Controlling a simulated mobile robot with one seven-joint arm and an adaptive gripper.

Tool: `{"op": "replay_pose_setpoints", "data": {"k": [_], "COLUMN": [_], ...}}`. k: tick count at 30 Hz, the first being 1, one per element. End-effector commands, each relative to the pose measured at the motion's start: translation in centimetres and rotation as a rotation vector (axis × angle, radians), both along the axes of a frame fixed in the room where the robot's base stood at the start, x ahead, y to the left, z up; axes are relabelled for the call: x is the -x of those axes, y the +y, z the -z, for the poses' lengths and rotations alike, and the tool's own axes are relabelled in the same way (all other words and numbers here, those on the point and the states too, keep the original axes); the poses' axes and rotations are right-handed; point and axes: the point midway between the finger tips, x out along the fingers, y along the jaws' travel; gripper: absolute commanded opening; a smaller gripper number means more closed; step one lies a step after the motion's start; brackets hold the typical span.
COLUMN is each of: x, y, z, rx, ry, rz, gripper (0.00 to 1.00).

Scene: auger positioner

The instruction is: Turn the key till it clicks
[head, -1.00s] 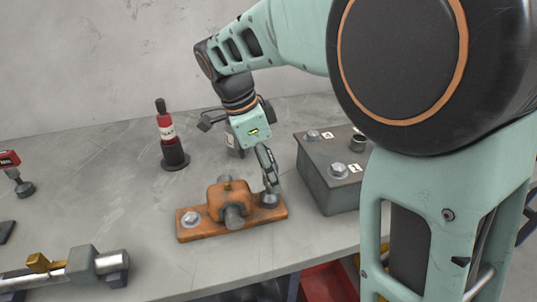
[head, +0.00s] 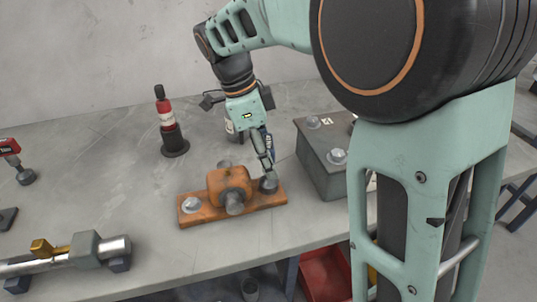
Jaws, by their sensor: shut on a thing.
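An orange bearing block (head: 229,187) with a grey shaft stub (head: 234,204) stands on an orange base plate near the table's front edge. The plate has a grey bolt (head: 190,205) at its left end and another bolt (head: 269,184) at its right end. My gripper (head: 266,173) points down from above and its fingers are shut on the right bolt. The fingers partly hide that bolt. I cannot make out anything that is plainly a key.
A grey box (head: 322,161) with bolts on its lid stands close right of my gripper. A red and black bottle (head: 167,125) stands behind left. A steel rod in a grey clamp (head: 85,249) lies at front left. A red bin (head: 325,272) is below the table edge.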

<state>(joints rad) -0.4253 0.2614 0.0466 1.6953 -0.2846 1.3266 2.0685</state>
Motion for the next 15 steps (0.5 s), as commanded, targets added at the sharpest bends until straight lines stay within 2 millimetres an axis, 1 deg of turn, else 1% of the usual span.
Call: {"op": "replay_pose_setpoints", "data": {"k": [11, 15], "x": [-0.01, -0.01], "y": [-0.01, 0.01], "z": [-0.04, 0.01], "rx": [-0.001, -0.001], "ry": [-0.001, -0.001], "rz": [0.015, -0.013], "gripper": [0.07, 0.07]}}
